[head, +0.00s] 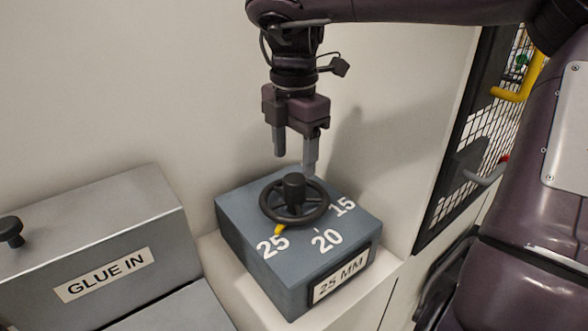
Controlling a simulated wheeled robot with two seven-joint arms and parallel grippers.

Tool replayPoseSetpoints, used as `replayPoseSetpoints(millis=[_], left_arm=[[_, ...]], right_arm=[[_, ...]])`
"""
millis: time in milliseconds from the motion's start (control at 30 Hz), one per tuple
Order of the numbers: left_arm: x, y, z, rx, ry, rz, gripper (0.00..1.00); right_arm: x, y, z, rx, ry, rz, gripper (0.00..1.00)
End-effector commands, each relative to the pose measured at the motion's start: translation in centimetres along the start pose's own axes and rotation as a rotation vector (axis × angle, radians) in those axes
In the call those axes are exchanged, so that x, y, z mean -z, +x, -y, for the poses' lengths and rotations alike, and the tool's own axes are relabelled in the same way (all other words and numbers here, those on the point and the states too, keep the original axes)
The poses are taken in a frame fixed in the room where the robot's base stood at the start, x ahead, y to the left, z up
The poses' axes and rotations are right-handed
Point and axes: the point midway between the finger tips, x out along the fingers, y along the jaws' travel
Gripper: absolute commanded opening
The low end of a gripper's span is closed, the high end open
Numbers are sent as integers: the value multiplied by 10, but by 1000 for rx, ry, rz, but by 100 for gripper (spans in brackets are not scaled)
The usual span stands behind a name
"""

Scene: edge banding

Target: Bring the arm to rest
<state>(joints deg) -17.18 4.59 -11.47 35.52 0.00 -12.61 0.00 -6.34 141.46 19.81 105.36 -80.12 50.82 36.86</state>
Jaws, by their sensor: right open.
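My right gripper (295,157) hangs with its fingers pointing down above a black handwheel (318,206). The fingers are apart with nothing between them, and they look clear of the wheel. The arm comes in from the upper right. The handwheel sits on top of a blue-grey box (236,212) marked 15, 20 and 25. Its yellow pointer (279,230) is at the 25. A label (341,277) on the front of the box reads "25 MM". My left gripper is not in view.
A grey metal housing (60,245) labelled "GLUE IN" (103,274), with a black knob (10,230), stands at the left. A pale wall (130,90) is close behind. A black-framed mesh panel (485,125) with a yellow handle (520,92) is at the right.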

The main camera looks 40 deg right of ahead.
Motion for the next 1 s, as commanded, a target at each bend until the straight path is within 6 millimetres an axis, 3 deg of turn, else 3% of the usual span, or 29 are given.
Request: replayPoseSetpoints(millis=[133, 733, 867, 1000], left_arm=[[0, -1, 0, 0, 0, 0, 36], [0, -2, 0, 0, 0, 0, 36], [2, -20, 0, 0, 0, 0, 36], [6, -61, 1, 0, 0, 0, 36]], right_arm=[[0, -11, 0, 0, 1, 1, 59], [0, -14, 0, 0, 1, -1, 59], [0, -32, 0, -1, 1, -1, 59], [0, -72, 0, -1, 1, -1, 59]])
